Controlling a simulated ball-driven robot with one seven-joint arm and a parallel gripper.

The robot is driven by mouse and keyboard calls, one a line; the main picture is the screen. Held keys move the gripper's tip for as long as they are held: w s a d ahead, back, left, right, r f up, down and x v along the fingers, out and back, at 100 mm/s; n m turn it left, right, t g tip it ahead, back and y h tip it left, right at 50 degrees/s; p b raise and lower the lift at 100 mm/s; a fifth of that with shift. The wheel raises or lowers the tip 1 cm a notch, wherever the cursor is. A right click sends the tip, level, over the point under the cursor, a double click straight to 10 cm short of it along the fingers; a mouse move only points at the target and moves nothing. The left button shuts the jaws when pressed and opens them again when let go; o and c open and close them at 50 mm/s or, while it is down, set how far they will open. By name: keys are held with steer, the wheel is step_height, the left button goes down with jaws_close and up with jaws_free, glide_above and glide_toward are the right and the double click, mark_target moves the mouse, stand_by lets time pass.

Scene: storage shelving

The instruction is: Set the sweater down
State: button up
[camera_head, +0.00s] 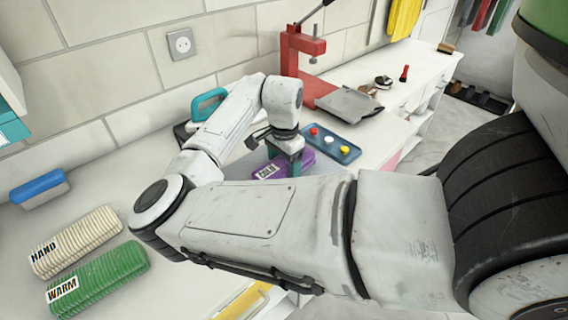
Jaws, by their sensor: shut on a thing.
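A purple folded sweater (304,157) with a white label that seems to read COLD lies at the middle of the white counter. My gripper (290,163) points down at it and is shut on it. My forearm hides the sweater's near side, and I cannot tell if it touches the counter. A cream folded sweater (88,236) labelled HAND and a green folded sweater (110,275) labelled WARM lie side by side at the lower left.
A red press (299,62), an iron with a teal handle (207,103) and a blue-topped brush (38,185) stand on the counter.

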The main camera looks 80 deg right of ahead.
mark_target(284, 161)
steer(key=shift+f, duration=0.15)
steer(key=o, duration=1.2)
steer(key=shift+o, duration=0.2)
step_height(284, 161, up, 12)
steer(key=shift+r+b, duration=0.2)
steer(key=shift+b, duration=0.15)
